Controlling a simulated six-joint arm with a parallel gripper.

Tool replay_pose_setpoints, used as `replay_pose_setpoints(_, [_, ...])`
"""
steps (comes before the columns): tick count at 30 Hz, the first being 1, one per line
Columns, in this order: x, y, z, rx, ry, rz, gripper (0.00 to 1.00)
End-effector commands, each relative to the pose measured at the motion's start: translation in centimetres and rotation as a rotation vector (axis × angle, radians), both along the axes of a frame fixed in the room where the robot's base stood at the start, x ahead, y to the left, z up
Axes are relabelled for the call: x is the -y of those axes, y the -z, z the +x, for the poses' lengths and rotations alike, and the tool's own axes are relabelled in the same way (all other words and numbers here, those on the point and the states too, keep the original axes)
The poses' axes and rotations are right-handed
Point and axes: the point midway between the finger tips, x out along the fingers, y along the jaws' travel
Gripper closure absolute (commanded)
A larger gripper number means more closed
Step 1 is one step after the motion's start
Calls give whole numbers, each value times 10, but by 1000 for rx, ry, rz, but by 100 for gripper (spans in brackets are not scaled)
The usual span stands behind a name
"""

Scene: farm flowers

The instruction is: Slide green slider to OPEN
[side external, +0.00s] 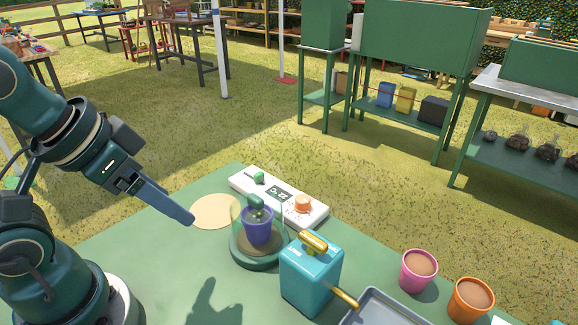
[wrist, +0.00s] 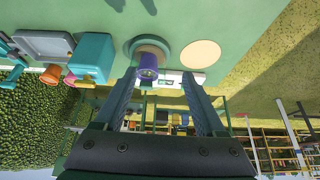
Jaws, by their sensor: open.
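The green slider (side external: 258,177) is a small green knob at the left end of a white control panel (side external: 318,213). The panel lies on the green table and also carries a small display and an orange knob (side external: 302,203). The slider's label is too small to read. My gripper (side external: 190,219) is open and empty, in the air to the left of the panel and apart from it. In the wrist view my gripper (wrist: 158,73) shows two spread fingers, with the white panel (wrist: 170,75) partly visible between them; the slider is hard to make out there.
A purple pot (side external: 258,229) with a plant stands under a clear cover on a round green base, close before the panel. A teal box (side external: 308,278) with gold handle and spout, a grey tray (side external: 380,308), and pink (side external: 418,272) and orange (side external: 470,300) pots stand right. A beige disc (side external: 215,212) lies left.

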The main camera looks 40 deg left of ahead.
Motion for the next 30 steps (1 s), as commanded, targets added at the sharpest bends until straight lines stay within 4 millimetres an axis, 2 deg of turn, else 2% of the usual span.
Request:
replay_pose_setpoints(14, [0, 0, 0, 0, 0, 0, 28])
replay_pose_setpoints(16, [0, 0, 0, 0, 3, 1, 50])
replay_pose_setpoints(19, [1, -5, 5, 27, 36, 15, 50])
replay_pose_setpoints(21, [4, -20, 21, 88, 76, 26, 50])
replay_pose_setpoints(24, [4, -34, 46, 120, 108, 37, 50])
replay_pose_setpoints(30, [-6, -46, 105, 135, 134, 56, 50])
